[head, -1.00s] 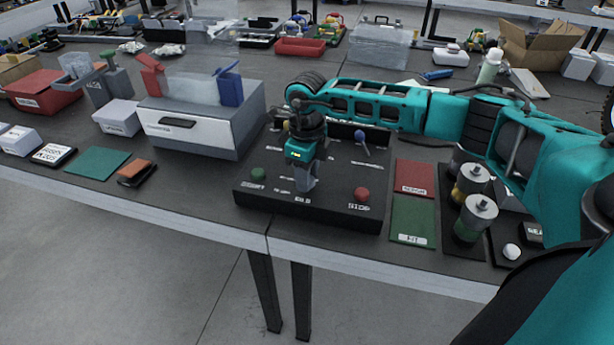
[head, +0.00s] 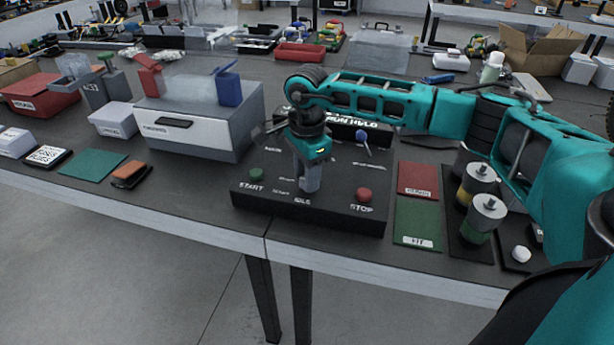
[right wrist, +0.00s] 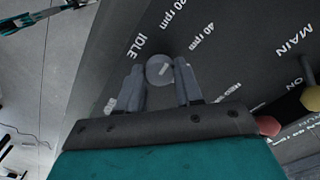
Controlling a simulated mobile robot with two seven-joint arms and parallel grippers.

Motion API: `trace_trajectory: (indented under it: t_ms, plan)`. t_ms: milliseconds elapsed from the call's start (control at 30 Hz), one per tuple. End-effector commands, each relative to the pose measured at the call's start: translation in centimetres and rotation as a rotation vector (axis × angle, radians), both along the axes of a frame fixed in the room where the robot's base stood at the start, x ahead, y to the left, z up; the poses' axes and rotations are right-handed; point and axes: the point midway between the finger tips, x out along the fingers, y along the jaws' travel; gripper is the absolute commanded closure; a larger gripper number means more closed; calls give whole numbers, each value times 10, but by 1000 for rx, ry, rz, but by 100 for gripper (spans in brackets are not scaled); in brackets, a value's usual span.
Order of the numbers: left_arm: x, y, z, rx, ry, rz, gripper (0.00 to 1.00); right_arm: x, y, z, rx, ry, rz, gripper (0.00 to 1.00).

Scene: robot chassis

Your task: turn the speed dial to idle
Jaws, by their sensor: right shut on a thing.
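The control panel (head: 335,208) is a black box on the table with printed labels. My right gripper (head: 309,185) points down at its front middle, just behind the IDLE label. In the right wrist view, the round grey speed dial (right wrist: 159,70) sits between the two fingers of my right gripper (right wrist: 160,80), which is shut on it. A short pale mark shows on the dial's top; I cannot tell exactly which label it points to. IDLE, 20 rpm and 40 rpm labels lie around the dial. In the head view the gripper hides the dial. My left gripper is not in view.
A green START button (head: 256,174) and a red STOP button (head: 364,194) flank the gripper. A blue-tipped lever (head: 361,135) stands behind it. Red (head: 418,180) and green (head: 417,222) mats lie right of the panel. A grey-white drawer box (head: 195,130) stands at left.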

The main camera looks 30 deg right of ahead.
Motion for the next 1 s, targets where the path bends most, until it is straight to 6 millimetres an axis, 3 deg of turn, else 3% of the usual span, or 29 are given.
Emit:
trace_trajectory:
  t_ms: [1000]
  plan:
    - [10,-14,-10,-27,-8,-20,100,1,0,0,0,-5,964,95]
